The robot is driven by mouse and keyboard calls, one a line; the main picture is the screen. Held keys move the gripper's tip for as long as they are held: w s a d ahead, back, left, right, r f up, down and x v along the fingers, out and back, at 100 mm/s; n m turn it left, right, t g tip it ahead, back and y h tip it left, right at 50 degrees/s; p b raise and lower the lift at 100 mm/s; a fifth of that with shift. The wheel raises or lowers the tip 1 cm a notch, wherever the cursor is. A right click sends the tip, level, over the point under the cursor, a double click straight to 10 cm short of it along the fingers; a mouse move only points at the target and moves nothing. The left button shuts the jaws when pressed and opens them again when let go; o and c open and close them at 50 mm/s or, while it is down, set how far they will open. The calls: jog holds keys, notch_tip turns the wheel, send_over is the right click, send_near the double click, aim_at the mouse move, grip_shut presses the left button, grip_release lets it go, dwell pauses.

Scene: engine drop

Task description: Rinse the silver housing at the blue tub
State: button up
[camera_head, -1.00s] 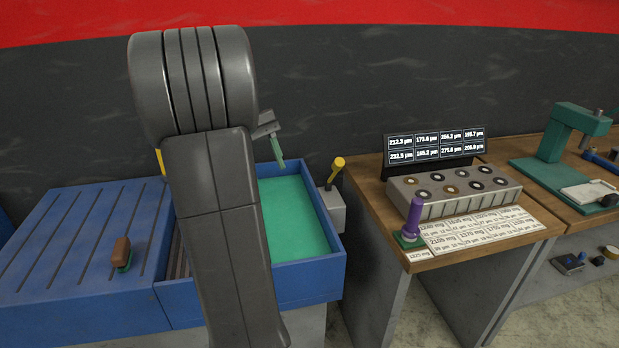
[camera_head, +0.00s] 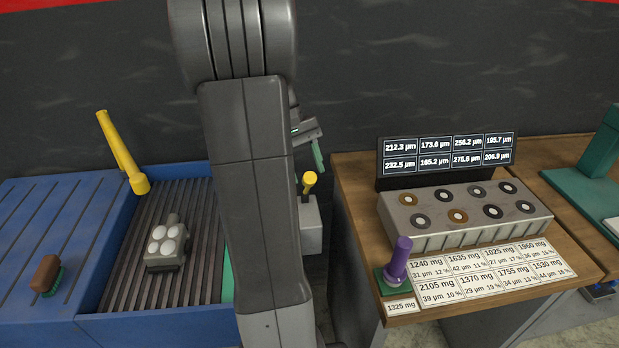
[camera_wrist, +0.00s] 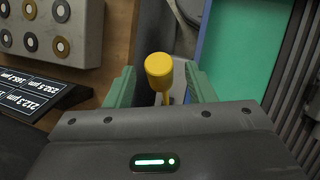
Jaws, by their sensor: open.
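The silver housing (camera_head: 167,243), a small grey block with several round pale faces, sits on the dark slatted rack in the blue tub (camera_head: 160,326). My gripper (camera_head: 318,157) is to the right of the tub, partly hidden behind my arm in the head view. In the wrist view my gripper (camera_wrist: 160,92) is open, its green fingers on either side of a yellow knob (camera_wrist: 159,70). The knob is the top of a lever (camera_head: 310,182) on a grey box beside the tub. Whether the fingers touch it cannot be told.
A yellow spout (camera_head: 122,152) stands over the rack. A brown brush (camera_head: 46,275) lies on the blue ribbed top at left. A wooden bench (camera_head: 350,190) at right holds a grey block of rings (camera_head: 465,216), a display and a purple-handled tool (camera_head: 397,262).

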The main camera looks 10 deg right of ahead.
aim_at(310, 186)
jog(key=shift+x, duration=1.65)
grip_shut()
